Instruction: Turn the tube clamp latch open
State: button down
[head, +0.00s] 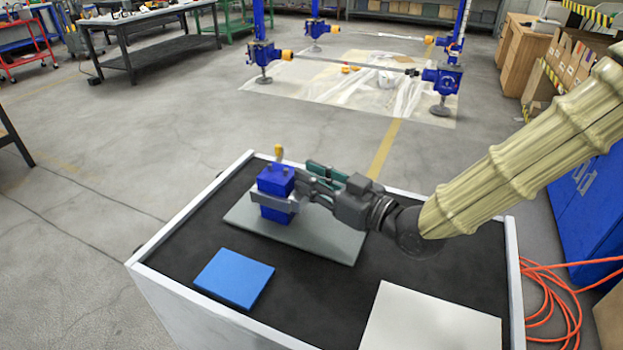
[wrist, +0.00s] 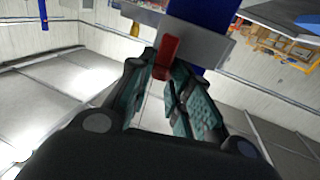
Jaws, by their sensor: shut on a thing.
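The tube clamp shows in the head view as a blue block (head: 275,181) with a grey band (head: 270,201) around it. It stands upright on a grey plate (head: 335,240). In the wrist view the grey band (wrist: 205,38) crosses in front of the blue body (wrist: 205,12). A red latch (wrist: 168,52) sticks out from the band towards my gripper (wrist: 163,73). My gripper comes in from the right in the head view (head: 303,182), roughly level. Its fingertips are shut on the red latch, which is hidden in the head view.
The plate lies on a black-topped cart with a raised white rim (head: 190,213). A flat blue block (head: 234,277) lies at the front left and a white panel (head: 430,325) at the front right.

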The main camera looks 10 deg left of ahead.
jog(key=c, duration=1.3)
grip_release()
jog(key=shift+c, duration=0.2)
jog(key=shift+d, duration=0.1)
jog(key=v, duration=0.7)
jog(key=shift+s+d, duration=0.1)
jog(key=shift+d, duration=0.05)
